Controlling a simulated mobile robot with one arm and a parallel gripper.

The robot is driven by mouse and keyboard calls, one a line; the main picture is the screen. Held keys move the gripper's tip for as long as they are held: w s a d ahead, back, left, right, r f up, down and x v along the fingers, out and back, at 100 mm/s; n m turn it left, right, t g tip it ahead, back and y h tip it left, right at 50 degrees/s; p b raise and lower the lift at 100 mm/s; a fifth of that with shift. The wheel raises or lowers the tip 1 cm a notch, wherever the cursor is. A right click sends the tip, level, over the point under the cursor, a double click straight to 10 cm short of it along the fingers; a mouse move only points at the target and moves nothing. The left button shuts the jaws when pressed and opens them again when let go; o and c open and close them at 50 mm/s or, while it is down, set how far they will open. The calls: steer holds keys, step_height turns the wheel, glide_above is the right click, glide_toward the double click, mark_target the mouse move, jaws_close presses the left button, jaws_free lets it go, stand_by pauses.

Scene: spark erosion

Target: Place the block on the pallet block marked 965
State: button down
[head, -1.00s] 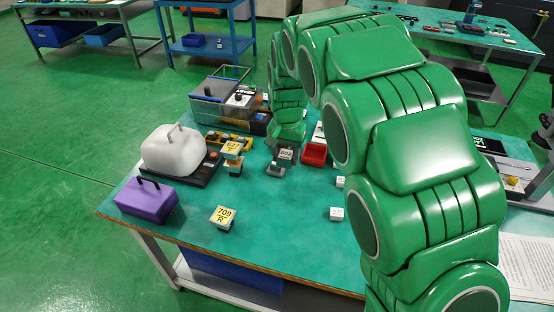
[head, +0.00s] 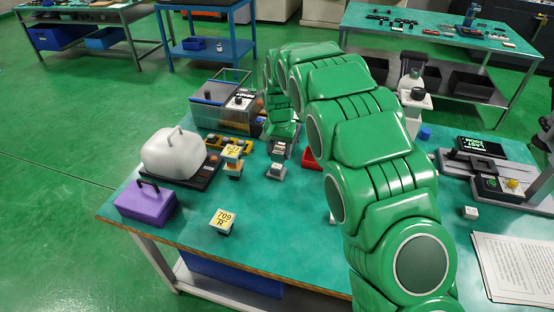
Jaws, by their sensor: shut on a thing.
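My gripper (head: 279,152) is at the end of my green arm, over the middle-left of the teal table. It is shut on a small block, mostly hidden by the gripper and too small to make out. Just below it, a small grey-and-white piece (head: 277,168) stands on the table; I cannot tell whether the held block touches it. A block with a yellow label reading 709 (head: 223,218) stands near the front edge. I cannot read 965 on anything in view.
A white domed cover (head: 174,152) and a purple box (head: 145,203) stand at the left. A clear-sided machine (head: 220,112) is behind them. A red tray (head: 309,160) is right of my gripper, partly hidden by my arm.

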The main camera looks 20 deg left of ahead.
glide_above(277, 166)
steer(key=shift+f, duration=3.7)
steer(key=shift+f, duration=0.1)
steer(key=shift+c, duration=2.1)
jaws_free()
step_height(277, 166, up, 12)
steer(key=shift+d+r, duration=0.1)
steer(key=shift+r, duration=0.1)
